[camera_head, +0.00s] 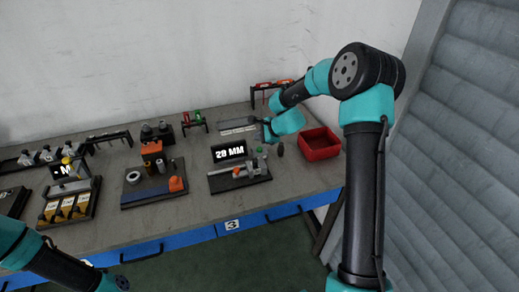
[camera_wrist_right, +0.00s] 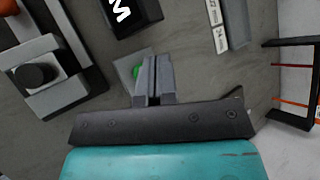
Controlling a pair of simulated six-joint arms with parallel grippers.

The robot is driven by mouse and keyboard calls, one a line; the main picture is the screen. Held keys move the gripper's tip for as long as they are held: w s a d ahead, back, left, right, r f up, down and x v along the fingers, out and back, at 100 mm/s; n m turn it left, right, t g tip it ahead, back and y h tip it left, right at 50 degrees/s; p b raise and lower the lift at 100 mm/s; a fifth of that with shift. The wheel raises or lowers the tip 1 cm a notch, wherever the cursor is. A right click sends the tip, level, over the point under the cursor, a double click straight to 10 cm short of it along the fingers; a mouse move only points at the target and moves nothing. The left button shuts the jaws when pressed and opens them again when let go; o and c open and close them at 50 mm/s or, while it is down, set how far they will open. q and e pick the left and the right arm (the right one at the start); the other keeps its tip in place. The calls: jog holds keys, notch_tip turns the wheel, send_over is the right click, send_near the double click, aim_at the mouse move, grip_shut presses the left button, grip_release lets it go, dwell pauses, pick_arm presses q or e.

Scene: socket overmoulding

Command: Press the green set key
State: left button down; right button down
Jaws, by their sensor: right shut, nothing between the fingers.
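The green set key (camera_head: 259,150) is a small round button at the right of the 28 MM display. In the right wrist view the green set key (camera_wrist_right: 137,72) sits on a small grey plate and is partly hidden behind my fingers. My right gripper (camera_wrist_right: 153,62) is shut and empty, with its fingertips over the plate just beside the key in the picture. I cannot tell whether they touch it. In the head view the right gripper (camera_head: 266,130) shows small, above and behind the key. Only links of my left arm show at lower left; its gripper is out of the picture.
A black display (camera_head: 229,151) reading 28 MM stands behind a measuring fixture (camera_head: 240,179). A red bin (camera_head: 320,144) is at the right. An orange-topped fixture board (camera_head: 154,190), a yellow block tray (camera_head: 69,206) and small racks stand further left. Bare bench (camera_head: 208,211) lies in front.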

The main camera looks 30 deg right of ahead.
aim_at(259, 149)
jog(key=shift+f, duration=1.45)
dwell(1.0)
jog(key=shift+f, duration=0.45)
jog(key=shift+f, duration=0.4)
dwell(0.7)
jog(key=shift+r, duration=0.85)
jog(key=shift+r, duration=0.1)
jog(key=shift+r, duration=2.4)
